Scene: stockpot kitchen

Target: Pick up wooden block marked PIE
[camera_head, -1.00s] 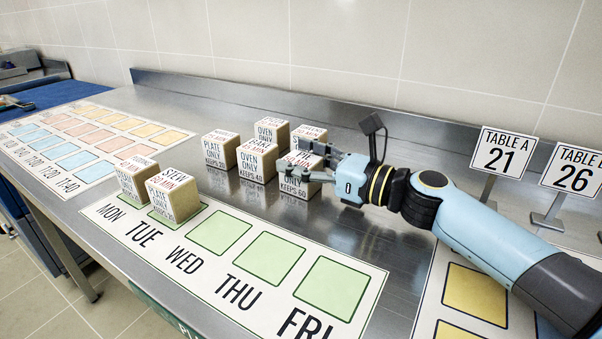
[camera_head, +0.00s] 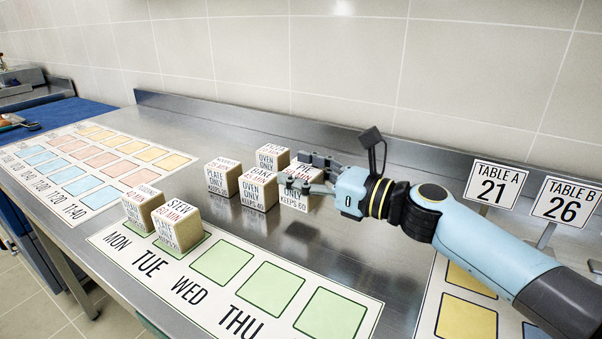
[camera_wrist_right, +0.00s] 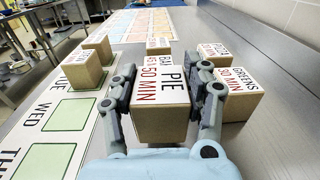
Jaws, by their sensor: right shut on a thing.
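The wooden block marked PIE (camera_head: 297,199) is a pale cube with a white label on its top and side. In the right wrist view the block's label (camera_wrist_right: 172,78) reads PIE and 50 MIN. My right gripper (camera_head: 296,173) is shut on this block, with one finger against each side. The block appears raised a little above the steel counter. The gripper partly hides its top in the head view. My left gripper is not in view.
A BAKE block (camera_head: 258,190) and a plate-only block (camera_head: 222,178) stand just left. A GREENS block (camera_wrist_right: 238,100) stands close beside the right finger. Two blocks stand on the weekday mat (camera_head: 112,265). Table signs (camera_head: 493,186) stand at right.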

